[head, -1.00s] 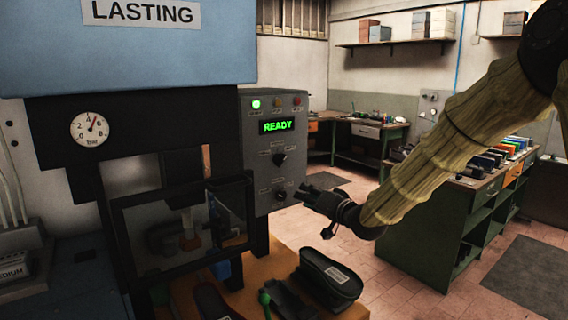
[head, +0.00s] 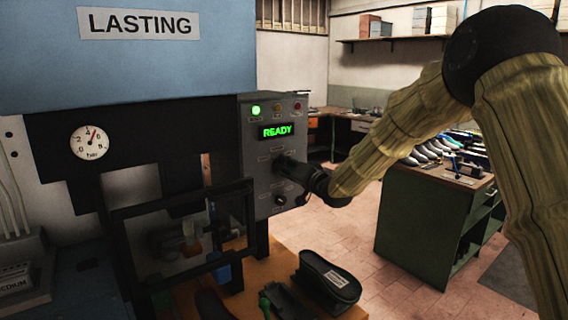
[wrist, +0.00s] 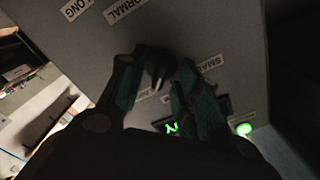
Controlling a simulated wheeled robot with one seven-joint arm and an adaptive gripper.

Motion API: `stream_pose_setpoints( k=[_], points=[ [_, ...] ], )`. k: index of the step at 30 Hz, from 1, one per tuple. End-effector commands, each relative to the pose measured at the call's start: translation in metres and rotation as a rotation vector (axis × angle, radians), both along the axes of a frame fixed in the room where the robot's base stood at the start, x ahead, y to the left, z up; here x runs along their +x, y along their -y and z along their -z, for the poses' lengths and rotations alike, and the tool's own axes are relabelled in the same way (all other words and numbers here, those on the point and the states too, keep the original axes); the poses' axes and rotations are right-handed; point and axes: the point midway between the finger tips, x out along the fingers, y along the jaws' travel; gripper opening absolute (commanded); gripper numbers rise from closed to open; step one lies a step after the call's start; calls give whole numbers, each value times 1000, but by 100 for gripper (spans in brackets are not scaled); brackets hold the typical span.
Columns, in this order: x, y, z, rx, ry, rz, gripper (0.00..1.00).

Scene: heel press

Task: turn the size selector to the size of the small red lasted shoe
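The control panel (head: 262,190) carries two dark knobs. My gripper (head: 285,165) is at the upper knob and hides most of it in the head view. In the wrist view, my gripper (wrist: 160,75) has one finger on each side of a dark knob (wrist: 160,68). The fingers look apart, and contact is not clear. A label starting "SMA" (wrist: 215,66) lies right of the knob. The lower knob (head: 280,200) is free. A dark reddish shape (head: 212,302) sits at the bottom edge; I cannot tell whether it is the small red shoe.
The panel display (head: 277,131) reads READY, with a green lamp (head: 256,110) lit. The press guard frame (head: 180,206) stands left of the panel. A green counter (head: 425,215) with shoes is at right.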

Motion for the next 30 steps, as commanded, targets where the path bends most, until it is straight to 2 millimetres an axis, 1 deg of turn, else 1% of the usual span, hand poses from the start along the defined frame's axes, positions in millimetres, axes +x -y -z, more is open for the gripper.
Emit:
stream_pose_setpoints(
  k=[5,14,17,18,20,30],
  points=[
    [8,-6,0,0,0,0,33],
    [9,-7,0,1,-1,0,33],
    [9,-7,0,0,0,0,17],
    [9,-7,0,0,0,0,9],
    [9,-7,0,0,0,0,0],
    [9,-7,1,-15,11,0,0]
  ],
)
